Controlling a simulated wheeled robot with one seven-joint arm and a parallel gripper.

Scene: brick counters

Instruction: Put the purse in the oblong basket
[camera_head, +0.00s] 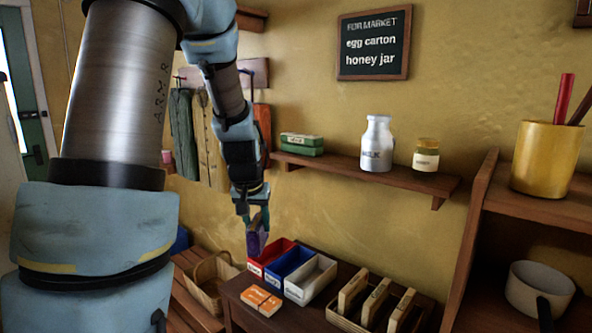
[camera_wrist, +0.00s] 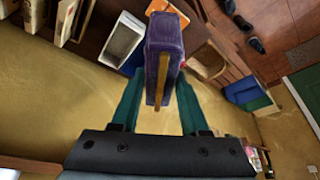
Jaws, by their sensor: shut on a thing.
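My gripper (camera_head: 257,222) is shut on a purple purse (camera_head: 257,242), which hangs below it in the air, in front of the red box as seen in the head view. In the wrist view the purse (camera_wrist: 165,45) sits between the two green fingers, with a brown strip along its near edge. A wicker basket (camera_head: 203,291) with a handle stands on the wooden bench at lower left, to the left of the purse and below it; it looks oblong. My arm hides part of the area left of the basket.
A red box (camera_head: 262,259), a blue box (camera_head: 284,268) and a white box (camera_head: 313,284) stand in a row on a low table. An orange packet (camera_head: 261,300) lies before them. Wooden items stand in a tray at right. A shelf above holds a milk bottle (camera_head: 377,146) and jar.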

